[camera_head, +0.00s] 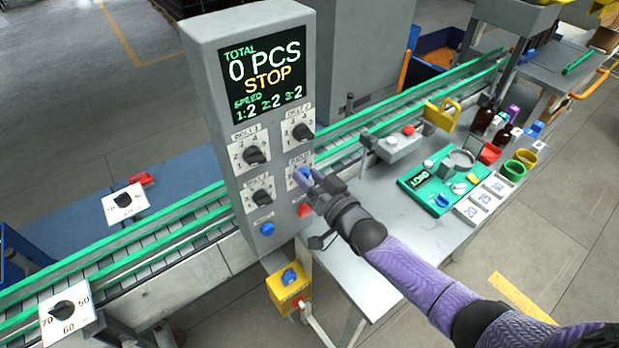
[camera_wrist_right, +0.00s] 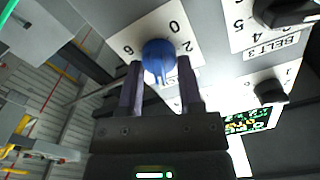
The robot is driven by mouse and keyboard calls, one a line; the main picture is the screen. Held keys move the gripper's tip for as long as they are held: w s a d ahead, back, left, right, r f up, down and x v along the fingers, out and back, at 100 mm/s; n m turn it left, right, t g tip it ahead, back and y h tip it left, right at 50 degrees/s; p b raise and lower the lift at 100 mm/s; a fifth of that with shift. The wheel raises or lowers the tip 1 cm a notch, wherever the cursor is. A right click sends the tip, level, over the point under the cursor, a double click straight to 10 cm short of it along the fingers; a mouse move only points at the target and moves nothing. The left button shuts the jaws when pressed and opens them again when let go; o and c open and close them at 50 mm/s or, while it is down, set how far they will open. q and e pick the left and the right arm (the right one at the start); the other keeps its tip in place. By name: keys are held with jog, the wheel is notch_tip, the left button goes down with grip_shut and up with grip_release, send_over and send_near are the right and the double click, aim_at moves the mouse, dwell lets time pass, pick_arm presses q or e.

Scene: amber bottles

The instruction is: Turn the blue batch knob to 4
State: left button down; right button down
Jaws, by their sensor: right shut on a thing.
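The control panel (camera_head: 205,110) stands beside the conveyor, with a lit display reading 0 PCS and STOP. The blue batch knob (camera_wrist_right: 158,58) sits on a white dial plate (camera_wrist_right: 122,47); 0, 2 and 6 show around it in the right wrist view. My right gripper (camera_wrist_right: 163,82) is shut on the knob, one purple finger on each side. In the head view my right gripper (camera_head: 310,184) covers much of the knob and its plate (camera_head: 293,160). The 4 and the knob's pointer cannot be made out. My left gripper is not in view.
Black knobs (camera_head: 255,155) sit close by on the panel. A blue button (camera_head: 267,229) and a red button (camera_head: 305,210) lie below. A grey table (camera_head: 400,215) with a green board (camera_head: 415,180) and bottles stands to the right.

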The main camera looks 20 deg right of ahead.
jog(key=shift+f+m, duration=0.1)
jog(key=shift+m, duration=0.2)
dwell(0.4)
jog(key=shift+c, duration=1.3)
grip_release()
jog(key=v, duration=1)
